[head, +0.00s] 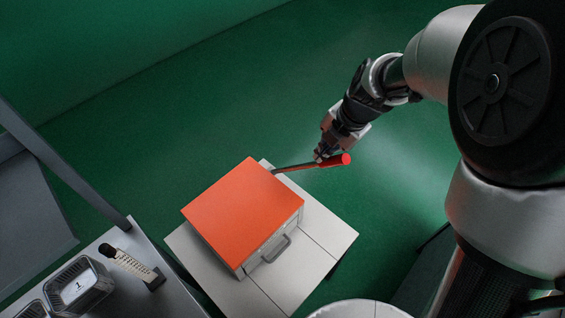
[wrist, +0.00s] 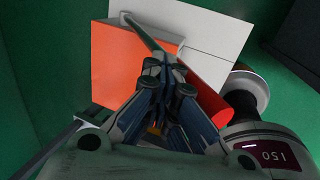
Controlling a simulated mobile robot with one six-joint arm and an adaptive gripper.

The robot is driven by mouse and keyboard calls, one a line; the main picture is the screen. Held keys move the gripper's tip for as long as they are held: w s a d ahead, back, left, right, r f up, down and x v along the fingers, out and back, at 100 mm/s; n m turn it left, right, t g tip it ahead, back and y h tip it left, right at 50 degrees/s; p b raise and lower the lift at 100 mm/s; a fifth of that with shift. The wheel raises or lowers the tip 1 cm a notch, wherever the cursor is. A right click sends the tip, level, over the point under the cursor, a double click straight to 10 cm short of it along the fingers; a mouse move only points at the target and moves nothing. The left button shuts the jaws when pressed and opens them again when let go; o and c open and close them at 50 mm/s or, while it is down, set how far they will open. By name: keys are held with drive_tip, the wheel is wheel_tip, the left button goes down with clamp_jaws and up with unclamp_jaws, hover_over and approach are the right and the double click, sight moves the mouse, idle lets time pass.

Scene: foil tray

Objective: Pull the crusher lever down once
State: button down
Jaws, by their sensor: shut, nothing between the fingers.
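The crusher is a box with an orange lid (head: 245,208) and a grey-handled front, standing on a pale table. Its lever is a thin metal bar (head: 292,168) rising from the back right corner, ending in a red grip (head: 334,161). My gripper (head: 319,156) is shut and empty, right at the lever near where the bar meets the grip. In the wrist view the shut fingers (wrist: 163,66) lie over the lever, with the bar (wrist: 142,34) beyond them and the red grip (wrist: 207,96) to their right. Whether they touch it I cannot tell.
The pale table (head: 336,236) has bare room right of the crusher. A grey bench at lower left holds foil trays (head: 80,288) and a dark-capped marked tube (head: 130,262) in a holder. Green floor lies open behind.

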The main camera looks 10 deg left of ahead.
sight(332, 161)
drive_tip(key=shift+s+d+f+b, duration=0.35)
drive_tip(key=shift+d+f+b, duration=0.2)
drive_tip(key=shift+b, duration=0.15)
drive_tip(key=shift+s+d+f+b, duration=0.3)
drive_tip(key=shift+d+f+b, duration=0.2)
drive_tip(key=shift+b, duration=0.2)
drive_tip(key=shift+s+d+f+b, duration=1.25)
drive_tip(key=shift+d+f+b, duration=0.8)
drive_tip(key=shift+f+b, duration=0.65)
drive_tip(key=w+a+r+p, duration=0.1)
drive_tip(key=a+r, duration=0.1)
drive_tip(key=a, duration=0.1)
drive_tip(key=w+a+r+p, duration=0.2)
drive_tip(key=a, duration=0.1)
drive_tip(key=w+a+r+p, duration=0.2)
drive_tip(key=a, duration=0.1)
drive_tip(key=shift+w+r, duration=0.15)
drive_tip(key=shift+r, duration=0.25)
drive_tip(key=w+a+r+p, duration=0.5)
drive_tip(key=a+r+p, duration=0.1)
drive_tip(key=a, duration=0.3)
drive_tip(key=shift+w+r+p, duration=0.25)
drive_tip(key=shift+r+p, duration=0.1)
drive_tip(key=shift+p, duration=0.1)
